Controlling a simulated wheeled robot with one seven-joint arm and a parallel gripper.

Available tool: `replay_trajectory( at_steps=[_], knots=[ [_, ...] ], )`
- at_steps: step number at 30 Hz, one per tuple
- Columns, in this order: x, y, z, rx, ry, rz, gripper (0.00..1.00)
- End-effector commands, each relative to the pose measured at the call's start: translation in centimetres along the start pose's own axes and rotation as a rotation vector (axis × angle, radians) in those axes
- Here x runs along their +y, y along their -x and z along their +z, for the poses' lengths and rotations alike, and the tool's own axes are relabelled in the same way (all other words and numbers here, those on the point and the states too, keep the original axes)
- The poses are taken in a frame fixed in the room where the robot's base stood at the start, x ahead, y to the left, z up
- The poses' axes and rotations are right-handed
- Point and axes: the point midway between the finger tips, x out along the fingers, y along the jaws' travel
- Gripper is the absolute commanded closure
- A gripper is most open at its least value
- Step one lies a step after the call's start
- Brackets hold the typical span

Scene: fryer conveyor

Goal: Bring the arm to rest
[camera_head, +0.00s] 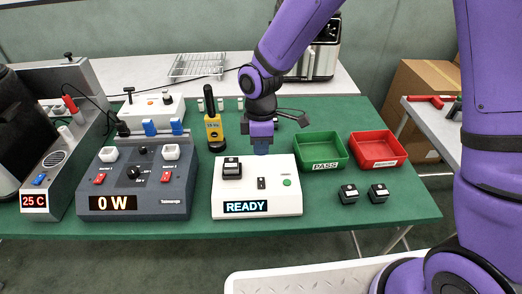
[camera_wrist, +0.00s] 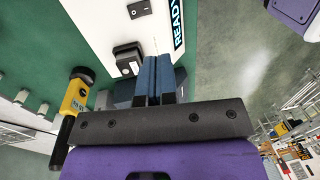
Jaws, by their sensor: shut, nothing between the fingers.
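My gripper (camera_head: 261,149) is above the back part of the white tester box (camera_head: 257,206), whose display reads READY. In the wrist view my gripper (camera_wrist: 158,58) has its two blue fingers side by side, shut and empty. A black block (camera_head: 232,168) with a white label sits on the left of the box top; it also shows in the wrist view (camera_wrist: 127,60), to the left of the fingers. My purple arm reaches down from the upper right. Whether the fingertips touch the box cannot be told.
A green PASS bin (camera_head: 322,166) and a red bin (camera_head: 375,161) stand right of the box. Two black blocks (camera_head: 348,193), (camera_head: 378,193) lie before them. A yellow tool (camera_head: 214,126) stands upright behind-left, beside the grey meter (camera_head: 134,205) reading 0 W.

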Motion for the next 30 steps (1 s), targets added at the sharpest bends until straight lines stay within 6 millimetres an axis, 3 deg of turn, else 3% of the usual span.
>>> replay_trajectory(
  at_steps=[16, 20, 30],
  knots=[
    [0.1, 0.8, 0.5, -0.001, -0.023, 0.012, 1.00],
    [0.2, 3.4, 2.4, -0.002, -0.105, 0.052, 1.00],
    [-1.7, 12.7, 9.9, 0.028, -0.459, 0.197, 1.00]
  ],
)
